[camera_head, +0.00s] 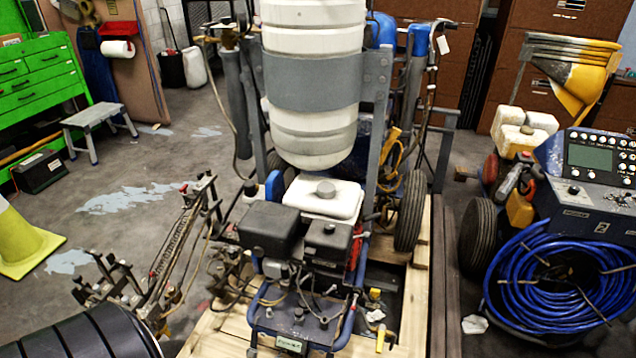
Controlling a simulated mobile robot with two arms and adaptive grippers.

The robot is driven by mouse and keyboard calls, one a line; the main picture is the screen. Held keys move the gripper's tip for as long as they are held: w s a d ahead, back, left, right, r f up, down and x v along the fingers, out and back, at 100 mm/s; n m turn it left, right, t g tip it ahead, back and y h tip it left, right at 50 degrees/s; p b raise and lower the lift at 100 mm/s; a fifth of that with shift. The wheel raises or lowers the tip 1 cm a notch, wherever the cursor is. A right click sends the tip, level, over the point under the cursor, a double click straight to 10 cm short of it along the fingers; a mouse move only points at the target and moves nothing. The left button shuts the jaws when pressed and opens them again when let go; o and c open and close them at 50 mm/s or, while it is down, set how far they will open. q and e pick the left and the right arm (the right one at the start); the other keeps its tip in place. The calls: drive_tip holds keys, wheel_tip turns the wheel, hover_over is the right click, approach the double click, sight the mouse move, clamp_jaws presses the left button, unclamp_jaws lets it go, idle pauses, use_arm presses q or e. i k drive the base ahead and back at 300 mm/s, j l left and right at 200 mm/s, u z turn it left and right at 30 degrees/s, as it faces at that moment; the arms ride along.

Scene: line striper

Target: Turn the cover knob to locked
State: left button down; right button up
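The line striper (300,325) stands in the middle on a wooden pallet. Its engine has a black box-shaped cover (268,230) on the left and a smaller black housing (327,242) beside it. A white fuel tank (322,203) with a grey round cap (325,188) sits just behind them. A large white ribbed tank (312,90) is held upright above by a grey band. I cannot make out which part is the cover knob or how it is turned. Neither of my grippers shows in this view.
A second machine with a control panel (592,158) and coiled blue hose (555,285) stands at right. A black ribbed cylinder (85,338) fills the lower left corner. A yellow-green cone (25,240), step stool (92,122) and green cabinet (40,75) are at left; floor between is open.

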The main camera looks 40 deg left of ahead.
sight(329, 227)
drive_tip(key=u, duration=1.15)
